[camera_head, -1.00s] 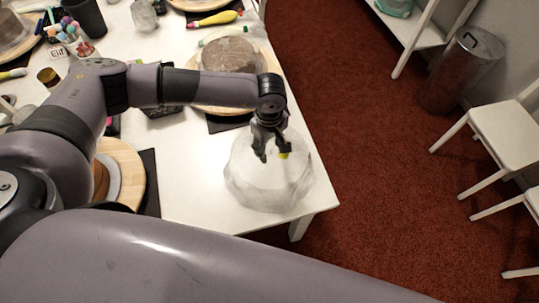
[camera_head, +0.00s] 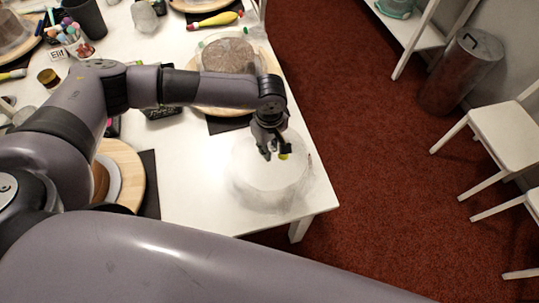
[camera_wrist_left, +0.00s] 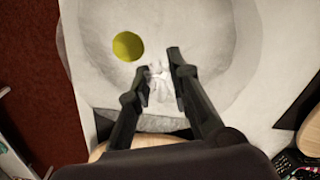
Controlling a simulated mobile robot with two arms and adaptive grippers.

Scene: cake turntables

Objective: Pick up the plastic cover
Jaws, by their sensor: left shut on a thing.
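The clear plastic cover (camera_head: 258,192) is on the white table near its front right corner. It looks faint and see-through, so its edges are hard to make out, and I cannot tell whether it touches the table. My left gripper (camera_head: 275,153) points down at its top. In the left wrist view the two fingers (camera_wrist_left: 168,62) are close together on a small clear knob (camera_wrist_left: 160,85) of the cover. A yellow-green round spot (camera_wrist_left: 128,46) shows beside the fingers. My right gripper is out of view.
A cake (camera_head: 228,55) on a wooden turntable stands behind my left arm, and another wooden turntable (camera_head: 125,160) is left of the cover. The table's right edge is close to the cover. White chairs (camera_head: 505,135) and a metal bin (camera_head: 462,70) stand on the red carpet.

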